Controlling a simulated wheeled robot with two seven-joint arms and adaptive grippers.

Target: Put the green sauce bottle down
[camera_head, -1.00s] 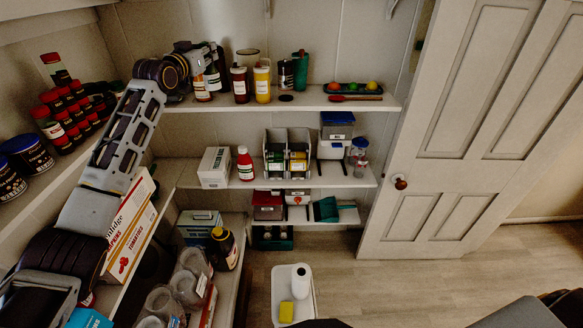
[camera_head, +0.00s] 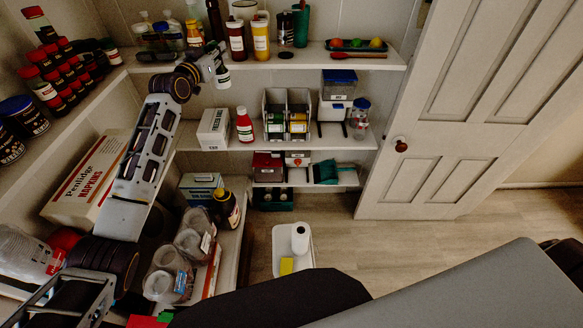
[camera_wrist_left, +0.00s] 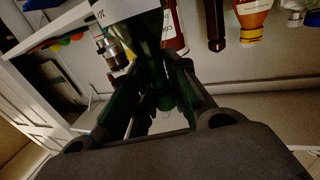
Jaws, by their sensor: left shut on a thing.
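My left gripper (camera_head: 212,66) is at the front edge of the upper back shelf (camera_head: 300,62). In the left wrist view its dark fingers (camera_wrist_left: 155,100) are closed around the green sauce bottle (camera_wrist_left: 148,35), a dark green bottle with a white label. In the head view only a small part of the bottle, with its white label (camera_head: 223,77), shows beside the gripper; the rest is hidden. I cannot tell whether its base touches anything. My right gripper is not in view.
A red-brown sauce bottle (camera_head: 236,40) and a yellow bottle (camera_head: 260,38) stand close by on the upper shelf. A white box (camera_head: 213,128) and a red bottle (camera_head: 244,125) stand on the shelf below.

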